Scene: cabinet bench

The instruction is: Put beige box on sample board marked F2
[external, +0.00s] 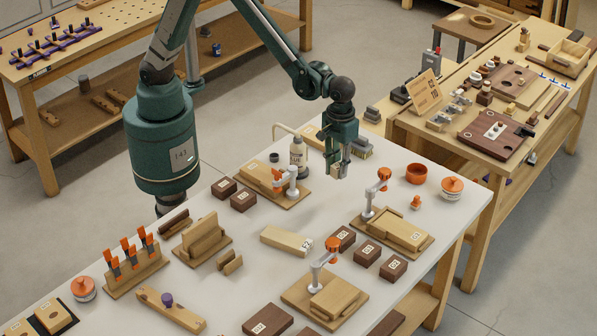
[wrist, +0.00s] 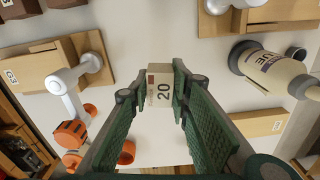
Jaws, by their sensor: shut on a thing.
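My gripper (external: 338,168) is shut on a small beige box (wrist: 160,88) marked 20 in the wrist view, held above the white table. In the external view the box shows only as a pale patch at the fingertips. Three sample boards with clamps stand on the table: one at the back left (external: 278,197), one at the right (external: 417,249) and one at the front (external: 354,309). The right board also shows in the wrist view (wrist: 42,91), its block marked something like G3. I cannot read F2 clearly on any board.
A glue bottle (external: 297,154) stands left of my gripper. A pale block (external: 285,240) with a hard-to-read label lies mid-table. Dark labelled blocks (external: 367,254) sit between the right and front boards. An orange bowl (external: 416,174) is at the right. Table below my gripper is clear.

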